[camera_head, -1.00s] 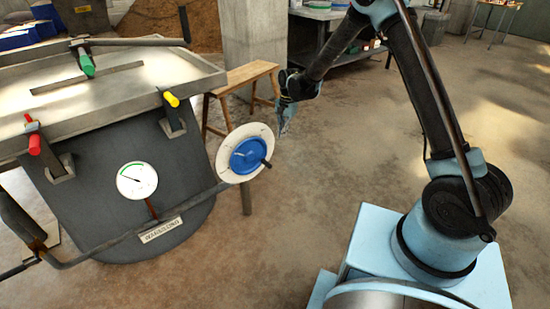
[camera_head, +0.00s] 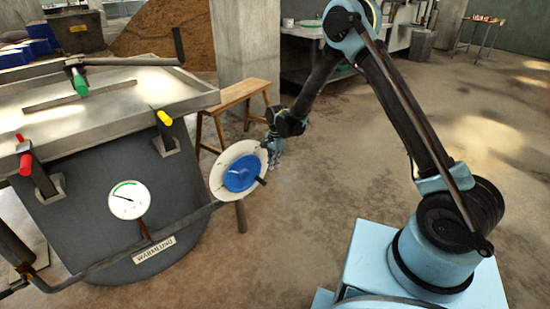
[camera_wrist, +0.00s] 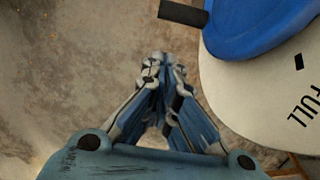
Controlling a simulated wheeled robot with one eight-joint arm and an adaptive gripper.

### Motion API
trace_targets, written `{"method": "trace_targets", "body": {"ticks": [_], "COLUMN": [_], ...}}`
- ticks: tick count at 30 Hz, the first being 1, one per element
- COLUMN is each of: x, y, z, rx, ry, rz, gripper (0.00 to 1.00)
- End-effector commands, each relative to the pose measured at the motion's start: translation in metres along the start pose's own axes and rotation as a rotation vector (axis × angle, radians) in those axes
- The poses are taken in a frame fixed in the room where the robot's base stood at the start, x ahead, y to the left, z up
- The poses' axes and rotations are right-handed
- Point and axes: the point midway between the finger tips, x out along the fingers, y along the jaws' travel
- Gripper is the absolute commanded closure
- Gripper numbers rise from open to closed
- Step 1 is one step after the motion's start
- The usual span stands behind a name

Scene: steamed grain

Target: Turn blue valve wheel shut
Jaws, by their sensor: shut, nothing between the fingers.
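The blue valve wheel (camera_head: 241,178) sits in front of a round white dial plate (camera_head: 222,163) at the right end of a pipe beside the vat. A dark handle (camera_head: 261,181) sticks out from the wheel's right side. My gripper (camera_head: 275,158) is at the plate's upper right edge, shut and empty. In the wrist view my gripper (camera_wrist: 163,62) has its fingers together. The blue wheel (camera_wrist: 245,22), its dark handle (camera_wrist: 183,13) and the white plate (camera_wrist: 285,85) marked "FULL" are to its right. I cannot tell whether the gripper touches the plate.
A large grey vat (camera_head: 95,215) with a gauge (camera_head: 129,200) stands at left. A wooden bench (camera_head: 240,92) is behind the wheel.

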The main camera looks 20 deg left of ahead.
Motion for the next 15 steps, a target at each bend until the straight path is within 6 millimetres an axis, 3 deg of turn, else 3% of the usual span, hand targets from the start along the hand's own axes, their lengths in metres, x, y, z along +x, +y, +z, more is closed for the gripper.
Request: {"method": "trace_targets", "body": {"ticks": [3,6,15], "x": [0.019,0.028,0.043], "y": [0.000,0.000,0.000], "z": [0.000,0.013,0.028], "rx": [0.000,-0.003,-0.001], "ry": [0.000,0.000,0.000], "rz": [0.000,0.000,0.000], "gripper": [1.00,1.00,1.00]}}
